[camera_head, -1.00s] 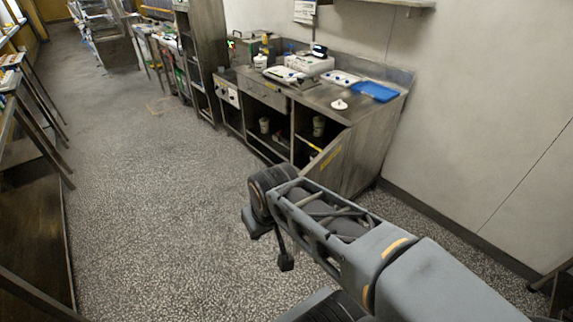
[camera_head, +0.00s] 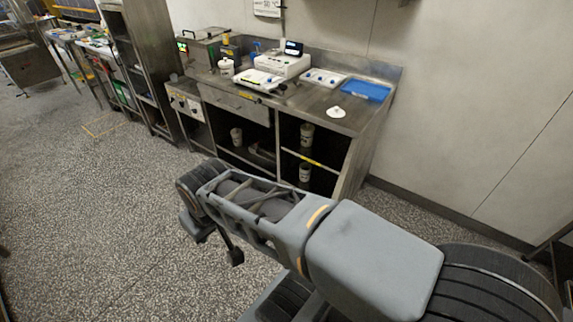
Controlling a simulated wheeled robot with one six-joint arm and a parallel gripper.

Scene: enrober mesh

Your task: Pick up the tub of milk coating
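Several small pale tubs are in view, and their labels are too small to read, so I cannot tell which holds milk coating. One white tub (camera_head: 226,69) stands on the steel counter's left part. Another tub (camera_head: 237,136) is in the left open bay under the counter. In the right bay, one tub (camera_head: 307,134) stands on the upper shelf and one tub (camera_head: 304,172) below it. My gripper (camera_head: 216,243) hangs at the arm's far end, over the floor and well short of the counter. It is partly hidden, and its opening is unclear. No tub shows in it.
The steel counter (camera_head: 345,122) carries a white instrument (camera_head: 282,65), a blue tray (camera_head: 365,91), a white tray (camera_head: 324,77) and a small white item (camera_head: 336,112). A tall rack (camera_head: 150,70) stands to its left. The speckled floor (camera_head: 100,220) at left is clear.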

